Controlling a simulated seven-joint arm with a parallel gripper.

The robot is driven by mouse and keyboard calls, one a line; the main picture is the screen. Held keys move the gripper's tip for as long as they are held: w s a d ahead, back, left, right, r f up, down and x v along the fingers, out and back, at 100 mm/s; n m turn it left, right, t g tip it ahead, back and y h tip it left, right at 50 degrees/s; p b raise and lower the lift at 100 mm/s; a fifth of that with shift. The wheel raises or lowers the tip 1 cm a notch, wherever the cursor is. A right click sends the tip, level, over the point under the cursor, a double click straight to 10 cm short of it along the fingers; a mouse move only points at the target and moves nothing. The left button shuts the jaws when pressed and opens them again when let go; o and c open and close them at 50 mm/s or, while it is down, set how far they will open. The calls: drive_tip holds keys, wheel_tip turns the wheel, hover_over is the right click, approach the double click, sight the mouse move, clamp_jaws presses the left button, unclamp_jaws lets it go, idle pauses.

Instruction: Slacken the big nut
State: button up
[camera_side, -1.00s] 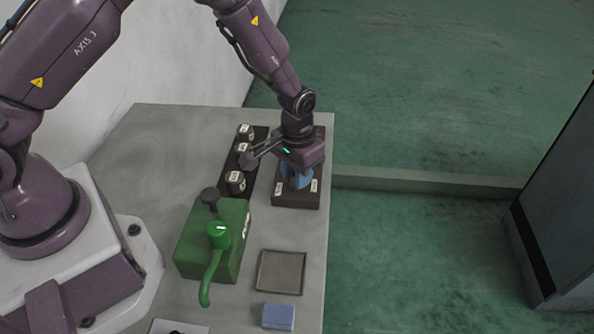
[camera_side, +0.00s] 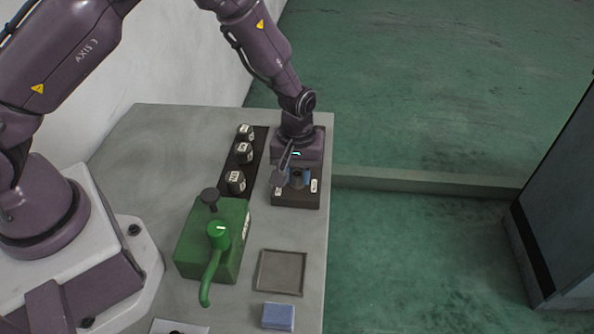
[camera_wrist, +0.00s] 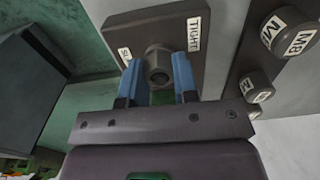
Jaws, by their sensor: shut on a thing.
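The big nut (camera_wrist: 158,68) is a dark grey round piece with a hole in its middle, on a dark block (camera_wrist: 130,32). The block bears a label reading "TIGHT" (camera_wrist: 194,34) and another, partly hidden, starting with "S". My gripper (camera_wrist: 158,76) has its two blue fingers on either side of the nut and is shut on it. In the side view my gripper (camera_side: 297,179) points down over the block (camera_side: 297,201), and the nut shows between the fingers.
A dark rack with several labelled black knobs (camera_side: 236,182) stands just left of the block. A green machine (camera_side: 232,255) with a curved handle is nearer. A shallow tray (camera_side: 280,291) and a blue block (camera_side: 278,316) lie at the front. The bench's right edge is close.

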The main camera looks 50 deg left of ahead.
sight(295, 174)
idle(0.5)
drive_tip(key=o, duration=0.9)
wheel_tip(295, 174, up, 13)
drive_tip(key=s+a+r+m+t, duration=0.2)
drive_tip(key=s+r+m, duration=0.1)
drive_tip(key=s+r, duration=0.3)
drive_tip(key=s+a+r+m+t, duration=0.1)
drive_tip(key=s+a+r+m, duration=0.1)
drive_tip(key=s+r, duration=0.4)
drive_tip(key=s+a+r+m+t, duration=0.2)
drive_tip(key=s+r+m, duration=0.2)
drive_tip(key=s, duration=0.5)
wheel_tip(295, 174, up, 2)
drive_tip(key=shift+r+t, duration=0.1)
drive_tip(key=shift+t, duration=0.2)
